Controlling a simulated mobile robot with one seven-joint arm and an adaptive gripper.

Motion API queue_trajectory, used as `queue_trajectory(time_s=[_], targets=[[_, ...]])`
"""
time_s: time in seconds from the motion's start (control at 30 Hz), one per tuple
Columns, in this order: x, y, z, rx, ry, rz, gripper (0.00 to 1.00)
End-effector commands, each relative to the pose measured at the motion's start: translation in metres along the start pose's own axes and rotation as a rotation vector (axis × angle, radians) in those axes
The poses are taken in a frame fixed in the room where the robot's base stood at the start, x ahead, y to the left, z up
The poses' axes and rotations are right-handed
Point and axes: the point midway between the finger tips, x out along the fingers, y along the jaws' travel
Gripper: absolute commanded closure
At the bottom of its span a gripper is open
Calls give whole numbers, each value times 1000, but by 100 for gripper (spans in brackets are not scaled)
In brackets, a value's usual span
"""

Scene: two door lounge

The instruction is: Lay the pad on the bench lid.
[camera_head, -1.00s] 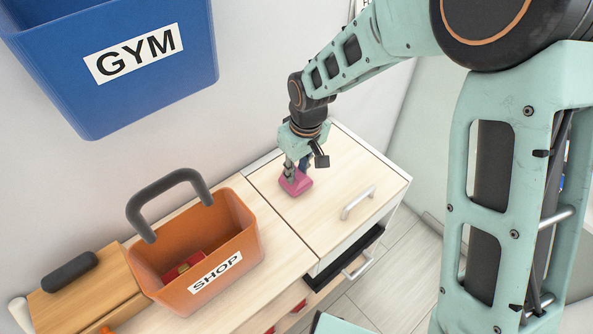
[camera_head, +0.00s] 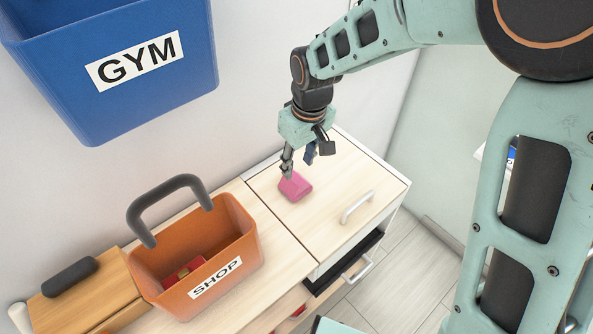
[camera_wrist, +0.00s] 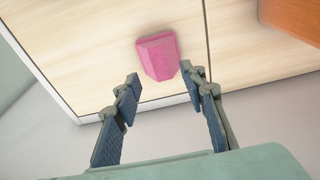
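The pink pad (camera_head: 295,187) lies on the light wooden bench lid (camera_head: 325,222), near the lid's left side. My gripper (camera_head: 298,164) is open just above the pad, with its fingers apart and nothing between them. In the wrist view the pad (camera_wrist: 157,57) rests flat on the wood, beyond the tips of my spread fingers (camera_wrist: 160,75).
A pale bar handle (camera_head: 358,206) stands on the lid to the right of the pad. The orange SHOP basket (camera_head: 200,262) with red items inside stands to the left. The blue GYM bin (camera_head: 150,100) is on the wall. Most of the lid is bare.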

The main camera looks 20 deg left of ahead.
Motion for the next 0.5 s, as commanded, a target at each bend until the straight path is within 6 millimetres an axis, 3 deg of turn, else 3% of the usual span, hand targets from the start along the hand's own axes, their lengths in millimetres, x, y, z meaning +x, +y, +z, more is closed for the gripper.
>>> queue_trajectory(time_s=[0.03,0.2,0.5], targets=[[-14,2,-1,2,3,3,62],[-43,1,0,0,1,2,62],[-61,0,0,-1,-1,-1,62]])
